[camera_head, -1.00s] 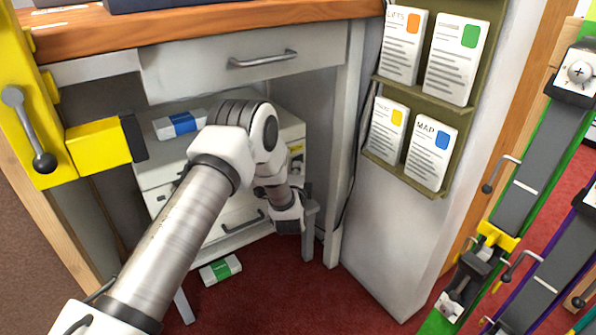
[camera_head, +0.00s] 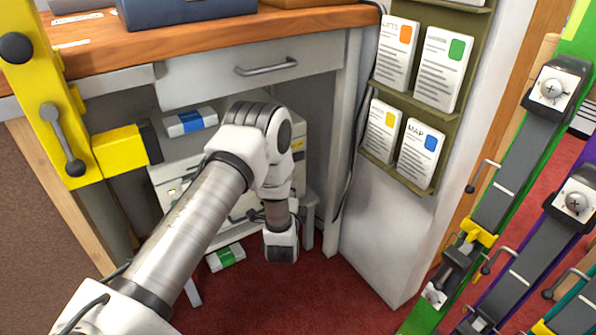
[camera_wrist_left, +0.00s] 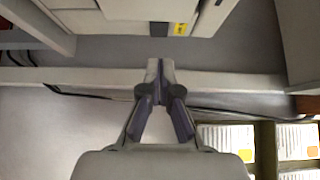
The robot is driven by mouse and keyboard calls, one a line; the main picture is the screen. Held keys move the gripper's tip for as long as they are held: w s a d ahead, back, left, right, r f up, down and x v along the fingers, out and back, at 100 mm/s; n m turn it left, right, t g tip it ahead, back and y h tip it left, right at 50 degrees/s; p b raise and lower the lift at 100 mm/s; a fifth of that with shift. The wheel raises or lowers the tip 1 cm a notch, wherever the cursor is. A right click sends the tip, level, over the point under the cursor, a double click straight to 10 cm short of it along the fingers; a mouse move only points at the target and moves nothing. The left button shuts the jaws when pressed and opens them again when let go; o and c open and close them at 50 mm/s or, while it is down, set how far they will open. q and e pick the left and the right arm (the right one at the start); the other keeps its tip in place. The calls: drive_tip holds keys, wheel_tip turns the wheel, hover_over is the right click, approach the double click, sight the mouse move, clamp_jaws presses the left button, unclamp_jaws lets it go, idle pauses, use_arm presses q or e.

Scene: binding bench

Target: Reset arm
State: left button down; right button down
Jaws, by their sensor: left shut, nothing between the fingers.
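My left arm (camera_head: 190,225) comes in from the lower left in the head view. It bends at a white and grey joint (camera_head: 250,135), and its lower part hangs down in front of the small white drawer cabinet. The white wrist end (camera_head: 281,247) is low, over the red floor, and the fingers are hidden there. In the left wrist view my left gripper (camera_wrist_left: 158,70) shows its two fingers meeting at the tips, shut and empty, with a pale rail or edge behind them. My right gripper is in neither view.
The bench top (camera_head: 210,35) with a drawer (camera_head: 250,75) is above the arm. A yellow clamp (camera_head: 122,150) stands at left. The white drawer cabinet (camera_head: 170,190) carries a blue-labelled pack (camera_head: 190,122); a green-labelled pack (camera_head: 225,257) lies below. A card rack (camera_head: 415,110) hangs at right.

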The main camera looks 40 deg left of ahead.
use_arm(q)
drive_tip(key=shift+s+d, duration=0.2)
drive_tip(key=shift+s, duration=0.45)
drive_tip(key=s+d+f+n+g+h, duration=0.2)
drive_tip(key=s+d+f+g+h, duration=0.5)
drive_tip(key=s+d+f, duration=0.75)
drive_tip(key=s+d+f+n+g+h, duration=0.15)
drive_tip(key=s+n+g, duration=0.3)
drive_tip(key=s, duration=0.65)
drive_tip(key=s+d+f+n+g+h, duration=0.15)
drive_tip(key=s+n+g, duration=0.35)
drive_tip(key=s, duration=0.5)
wheel_tip(320, 180, up, 33)
drive_tip(key=n+y+p, duration=0.1)
drive_tip(key=p, duration=3.2)
drive_tip(key=shift+s+a+r+t+p, duration=0.15)
drive_tip(key=shift+t+p, duration=0.2)
drive_tip(key=shift+p, duration=0.05)
